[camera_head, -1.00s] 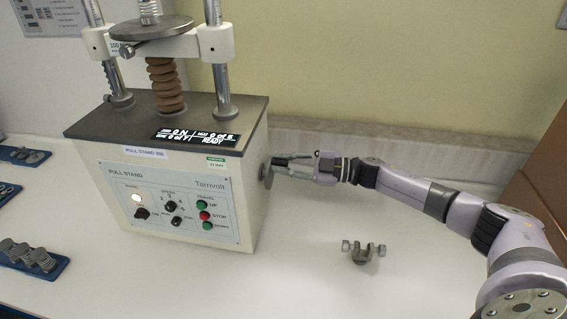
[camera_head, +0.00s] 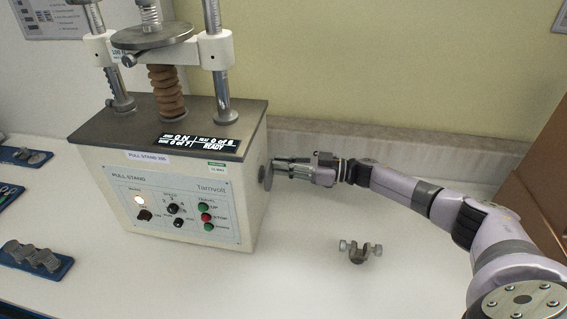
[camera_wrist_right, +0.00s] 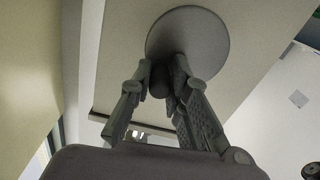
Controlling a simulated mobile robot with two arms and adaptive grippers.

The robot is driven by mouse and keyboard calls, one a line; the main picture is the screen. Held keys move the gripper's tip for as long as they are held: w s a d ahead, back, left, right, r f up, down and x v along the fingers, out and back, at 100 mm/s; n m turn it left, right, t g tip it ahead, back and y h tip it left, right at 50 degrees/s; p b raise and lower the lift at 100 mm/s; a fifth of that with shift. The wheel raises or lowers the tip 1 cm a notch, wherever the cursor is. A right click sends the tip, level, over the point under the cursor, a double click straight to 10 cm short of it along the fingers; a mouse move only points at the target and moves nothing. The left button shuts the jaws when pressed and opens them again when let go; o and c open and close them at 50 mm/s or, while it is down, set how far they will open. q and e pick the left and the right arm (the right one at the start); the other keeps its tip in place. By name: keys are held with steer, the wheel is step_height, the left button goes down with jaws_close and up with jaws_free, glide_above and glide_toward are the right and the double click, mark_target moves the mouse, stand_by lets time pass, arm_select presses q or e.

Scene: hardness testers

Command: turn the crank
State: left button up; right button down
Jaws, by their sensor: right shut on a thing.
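The crank is a grey round disc (camera_head: 266,175) on the right side of the pull stand (camera_head: 185,190). In the right wrist view the disc (camera_wrist_right: 188,38) faces me, with a dark knob (camera_wrist_right: 158,82) standing out from its lower left part. My right gripper (camera_head: 279,166) reaches in from the right at the disc. In the right wrist view its fingers (camera_wrist_right: 160,80) are closed around the knob, which they partly hide. My left gripper is not in view.
A grey metal clamp (camera_head: 360,252) lies on the white table (camera_head: 310,285) below my right arm. Blue trays (camera_head: 38,268) with metal parts lie at the left. The stand's display (camera_head: 200,143) is lit. The wall runs close behind.

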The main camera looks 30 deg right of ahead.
steer(key=shift+f, duration=0.1)
stand_by(0.3)
steer(key=c, duration=1.5)
jaws_free()
steer(key=v, duration=1.2)
